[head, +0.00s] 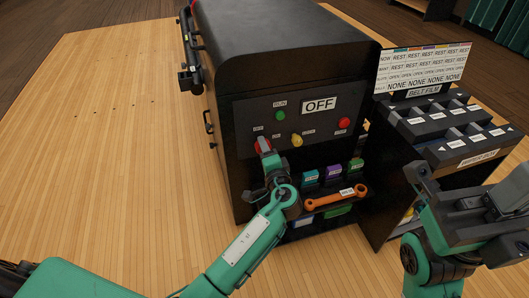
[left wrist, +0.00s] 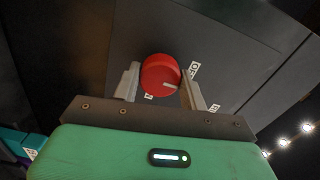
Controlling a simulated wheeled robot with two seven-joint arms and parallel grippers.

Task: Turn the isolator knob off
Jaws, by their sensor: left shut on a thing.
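The red isolator knob (head: 262,146) is at the lower left of the black machine's front panel, mostly covered by my left gripper (head: 264,150). In the left wrist view the round red knob (left wrist: 160,73) sits between the two grey fingers of my left gripper (left wrist: 160,88), which is shut on it. Another label below the knob is partly hidden. My right gripper (head: 455,190) is at the right, away from the panel; its finger gap is unclear.
An OFF sign (head: 319,105), a green light (head: 280,115), a yellow button (head: 297,140) and a red button (head: 344,123) are on the panel. A labelled rack (head: 465,140) stands right. Wooden floor at left is clear.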

